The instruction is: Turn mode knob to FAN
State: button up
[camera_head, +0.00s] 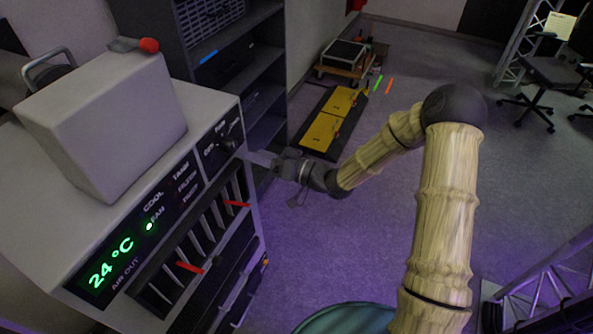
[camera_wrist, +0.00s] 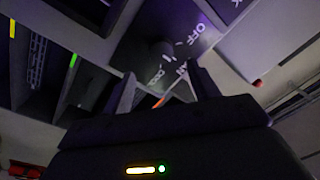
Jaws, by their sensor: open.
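The mode knob (camera_head: 228,145) is a dark knob on the black panel at the right end of the grey air unit's front (camera_head: 215,190). My gripper (camera_head: 262,158) is at the right of the panel in the head view. In the wrist view my gripper (camera_wrist: 160,80) is open, its two fingers spread just below the knob. Contact with the knob cannot be told.
The unit's green display (camera_head: 110,262) reads 24 °C, with a lit dot (camera_head: 150,226) by the labels. Louvers with red tabs (camera_head: 190,267) lie below. A grey box (camera_head: 105,125) sits on top. A dark shelf (camera_head: 235,60) stands behind; open floor lies right.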

jog(key=b+v, duration=0.1)
jog(key=v, duration=0.9)
jog(key=shift+d+b, duration=0.2)
jog(key=shift+b, duration=0.15)
jog(key=shift+s, duration=0.1)
jog(key=d+f+m+t+h, duration=0.15)
jog(key=d+f+h, duration=0.35)
jog(key=d+h, duration=0.65)
jog(key=s+d+r+m+g+h, duration=0.2)
jog(key=s+h, duration=0.1)
jog(key=s, duration=0.4)
jog(key=s+d+r+m+g+h, duration=0.2)
jog(key=s+d+g+h, duration=0.1)
jog(key=s, duration=0.4)
jog(key=shift+s+d+r+m, duration=0.25)
jog(key=shift+s+d+m, duration=0.05)
jog(key=shift+s+m, duration=0.05)
